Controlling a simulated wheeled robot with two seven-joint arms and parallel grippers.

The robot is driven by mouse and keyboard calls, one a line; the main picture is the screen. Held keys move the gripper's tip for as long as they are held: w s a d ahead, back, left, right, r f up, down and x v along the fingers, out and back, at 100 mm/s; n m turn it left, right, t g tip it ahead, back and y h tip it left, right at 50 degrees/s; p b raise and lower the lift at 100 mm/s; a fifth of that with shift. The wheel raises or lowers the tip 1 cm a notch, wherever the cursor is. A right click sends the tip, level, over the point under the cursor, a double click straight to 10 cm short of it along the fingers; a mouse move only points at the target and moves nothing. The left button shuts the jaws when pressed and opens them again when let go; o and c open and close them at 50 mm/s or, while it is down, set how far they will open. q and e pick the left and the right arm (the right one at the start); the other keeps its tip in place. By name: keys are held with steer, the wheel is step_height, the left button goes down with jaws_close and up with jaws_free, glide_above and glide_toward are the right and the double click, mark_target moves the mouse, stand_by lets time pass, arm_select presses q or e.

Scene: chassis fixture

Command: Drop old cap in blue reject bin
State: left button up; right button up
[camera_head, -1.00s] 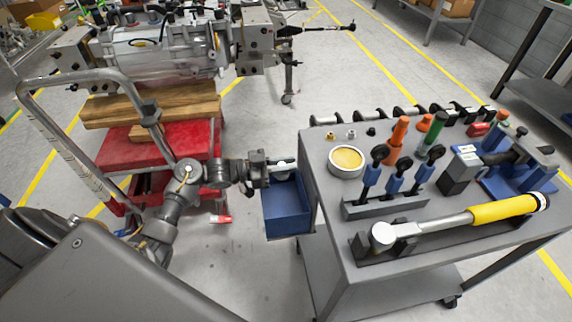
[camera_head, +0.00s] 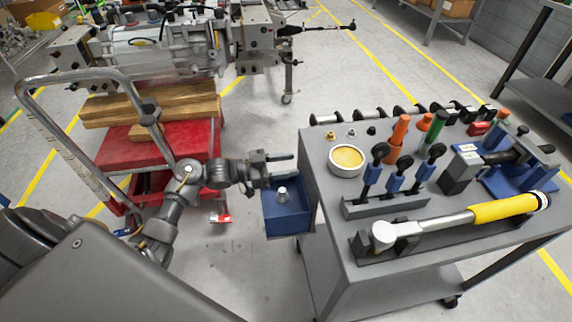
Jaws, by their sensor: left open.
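The old cap (camera_head: 282,194) is a small pale metal piece with a wider base. It shows inside the opening of the blue reject bin (camera_head: 288,225), below my left gripper; I cannot tell whether it touches the bin floor. The bin hangs at the left side of the grey cart. My left gripper (camera_head: 281,168) is open and empty, just above the bin's back edge, with its fingers pointing right. My right gripper is not in view.
The grey cart (camera_head: 322,205) carries a tin of yellow grease (camera_head: 347,159), several screwdrivers and a yellow-handled torque wrench (camera_head: 500,208). A red lift table (camera_head: 150,148) with wooden blocks and a metal gearbox stands behind my left arm.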

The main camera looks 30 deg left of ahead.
arm_select(q)
steer(key=v, duration=1.1)
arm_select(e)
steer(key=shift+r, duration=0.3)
arm_select(q)
steer(key=shift+d, duration=0.1)
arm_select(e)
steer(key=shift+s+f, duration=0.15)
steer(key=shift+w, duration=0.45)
